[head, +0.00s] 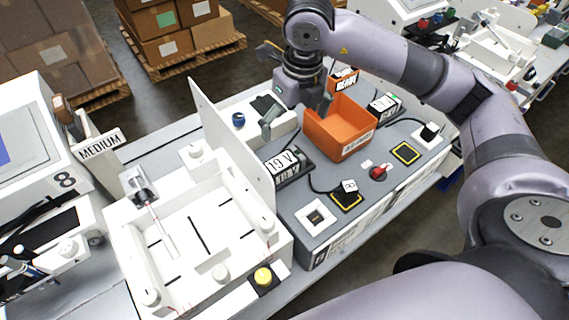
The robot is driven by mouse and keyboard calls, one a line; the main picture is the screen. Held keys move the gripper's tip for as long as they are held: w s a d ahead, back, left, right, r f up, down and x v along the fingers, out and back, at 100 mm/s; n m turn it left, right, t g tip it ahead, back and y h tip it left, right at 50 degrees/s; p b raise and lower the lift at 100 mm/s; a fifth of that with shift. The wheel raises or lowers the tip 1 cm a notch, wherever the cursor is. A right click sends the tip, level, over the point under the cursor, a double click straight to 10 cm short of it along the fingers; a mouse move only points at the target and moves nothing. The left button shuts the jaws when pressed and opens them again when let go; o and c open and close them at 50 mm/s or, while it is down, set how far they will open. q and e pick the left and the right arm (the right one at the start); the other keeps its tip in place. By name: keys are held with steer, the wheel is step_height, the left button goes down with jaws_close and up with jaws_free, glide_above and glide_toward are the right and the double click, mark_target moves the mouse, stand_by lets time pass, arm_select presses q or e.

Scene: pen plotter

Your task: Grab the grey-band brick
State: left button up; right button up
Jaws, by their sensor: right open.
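Several dark power bricks with white labels show on the grey bench. One brick marked 19 V (287,166) lies at the middle, left of and in front of the orange bin. Another brick (384,106) lies right of the bin, and one with an orange label (344,79) is behind it. I cannot tell a grey band on any of them at this size. My right gripper (296,116) points down behind and left of the orange bin, with its fingers apart and nothing seen between them. My left gripper is out of view.
The orange bin (338,138) stands close to my right gripper. A white upright panel (232,140) rises left of the 19 V brick, beside the white plotter bed (195,235). A red knob (378,173) and yellow-framed pads (405,153) occupy the bench front.

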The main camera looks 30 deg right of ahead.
steer(key=p, duration=0.3)
glide_toward(285, 159)
step_height(285, 159, down, 5)
steer(key=shift+d+f, duration=0.15)
steer(key=shift+w+f, duration=0.1)
steer(key=shift+f, duration=0.1)
steer(key=f+p, duration=0.1)
steer(key=f, duration=0.1)
steer(key=f+p, duration=0.1)
steer(key=f, duration=0.1)
steer(key=shift+w+f+p, duration=0.15)
steer(key=shift+w+p, duration=0.2)
steer(key=shift+w, duration=0.05)
steer(key=shift+f, duration=0.25)
steer(key=shift+c, duration=0.4)
steer(key=shift+w, duration=0.1)
steer(key=c, duration=1.2)
steer(key=shift+r, duration=0.1)
